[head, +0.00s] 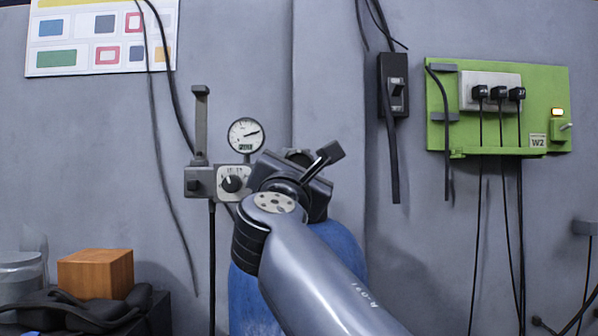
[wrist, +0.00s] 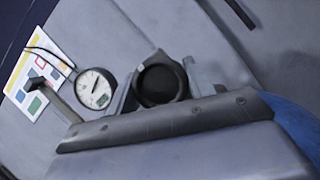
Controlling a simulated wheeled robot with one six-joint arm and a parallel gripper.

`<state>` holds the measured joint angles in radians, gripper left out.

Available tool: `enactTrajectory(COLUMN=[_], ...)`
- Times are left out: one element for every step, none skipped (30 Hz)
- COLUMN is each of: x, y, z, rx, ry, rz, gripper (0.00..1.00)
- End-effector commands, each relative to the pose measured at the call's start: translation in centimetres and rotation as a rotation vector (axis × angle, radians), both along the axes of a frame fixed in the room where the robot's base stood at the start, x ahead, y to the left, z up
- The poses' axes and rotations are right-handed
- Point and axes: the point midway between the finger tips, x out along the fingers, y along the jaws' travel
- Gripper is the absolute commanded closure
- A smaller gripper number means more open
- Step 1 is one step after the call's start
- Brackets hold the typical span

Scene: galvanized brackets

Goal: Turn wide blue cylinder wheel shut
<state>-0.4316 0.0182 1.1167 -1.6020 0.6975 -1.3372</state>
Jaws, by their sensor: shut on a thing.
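The wide blue cylinder (head: 252,300) stands against the wall, partly hidden behind my arm. Its dark round wheel (head: 298,155) is at the top, mostly covered by my gripper (head: 297,168). In the wrist view the wheel (wrist: 160,84) shows as a black round knob between my two fingers. My gripper is shut on the wheel, one finger on each side. The wheel's turn angle cannot be read.
A pressure gauge (head: 246,135) and a box with a black knob (head: 232,184) sit just left of my gripper. A green panel (head: 550,95) with plugs and cables is at right. A wooden block (head: 95,273) lies at lower left. Cables hang on the wall.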

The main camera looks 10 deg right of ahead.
Motion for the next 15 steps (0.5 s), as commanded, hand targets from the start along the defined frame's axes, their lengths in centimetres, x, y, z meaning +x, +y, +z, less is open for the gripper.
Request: enactTrajectory(x=[0.02,0.03,0.02,0.02,0.03,0.03,0.03,0.01,0.01,0.01,0.01,0.01,0.01,0.01,0.01], y=[0.03,0.01,0.0,0.0,-0.01,-0.01,-0.01,-0.01,-0.01,-0.01,-0.01,-0.01,-0.01,-0.01,-0.01], z=[-0.04,-0.03,-0.03,-0.02,-0.01,-0.01,-0.01,-0.01,-0.01,-0.01,-0.01,-0.01,-0.01,-0.01,0.0], rx=[0.013,0.018,0.021,0.022,0.021,0.021,0.021,0.021,0.02,0.02,0.02,0.02,0.02,0.019,0.018], ry=[0.0,-0.002,-0.001,-0.002,-0.001,-0.002,-0.002,-0.002,-0.002,-0.002,-0.002,-0.002,-0.002,-0.002,-0.002], rz=[0.0,0.0,0.0,0.0,0.0,0.0,0.0,0.0,0.0,0.0,0.0,0.0,0.0,0.001,0.0], gripper=[0.72,0.72,0.73,0.73,0.73,0.73,0.73,0.72,0.72,0.49,0.46,0.43,0.41,0.38,0.35])
